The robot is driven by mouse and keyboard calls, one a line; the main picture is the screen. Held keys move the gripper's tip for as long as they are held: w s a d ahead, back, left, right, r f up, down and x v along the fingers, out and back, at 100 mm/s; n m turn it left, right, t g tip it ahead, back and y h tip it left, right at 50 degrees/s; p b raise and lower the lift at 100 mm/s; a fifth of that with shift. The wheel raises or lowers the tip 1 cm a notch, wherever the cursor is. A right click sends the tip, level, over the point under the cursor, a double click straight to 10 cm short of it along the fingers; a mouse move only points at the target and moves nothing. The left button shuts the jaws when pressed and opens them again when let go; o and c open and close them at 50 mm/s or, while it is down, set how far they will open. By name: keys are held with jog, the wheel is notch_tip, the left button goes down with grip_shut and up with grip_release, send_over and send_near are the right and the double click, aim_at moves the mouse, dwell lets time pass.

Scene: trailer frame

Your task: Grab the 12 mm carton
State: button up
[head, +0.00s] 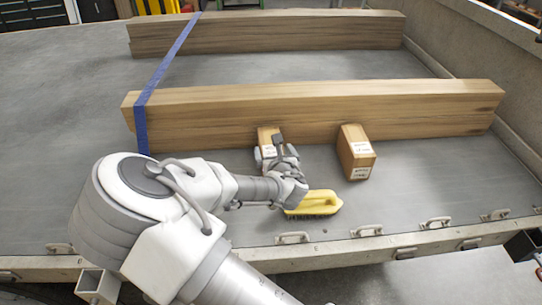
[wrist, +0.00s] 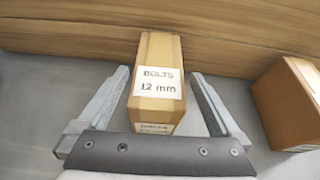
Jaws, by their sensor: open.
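The 12 mm carton is a small brown box with a white label reading "BOLTS 12 mm". In the wrist view the carton (wrist: 157,65) stands between the two open fingers of my gripper (wrist: 160,95), with a visible gap on each side. Its back is close to a wooden beam. In the head view the carton (head: 265,133) is partly hidden behind my gripper (head: 275,152), which is at the carton's near side. My gripper is open and holds nothing.
A second brown carton (head: 356,152) stands to the right, also in the wrist view (wrist: 292,105). A yellow-handled brush (head: 316,203) lies below my gripper. A long wooden beam (head: 400,108) runs behind the cartons, with a blue strap (head: 141,125) at its left end. The grey bed is clear at right.

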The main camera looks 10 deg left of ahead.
aim_at(271, 144)
jog(key=b+x, duration=0.1)
jog(key=x, duration=0.4)
jog(key=shift+w+a, duration=0.15)
jog(key=shift+w, duration=0.05)
grip_shut()
jog(key=shift+r, duration=0.15)
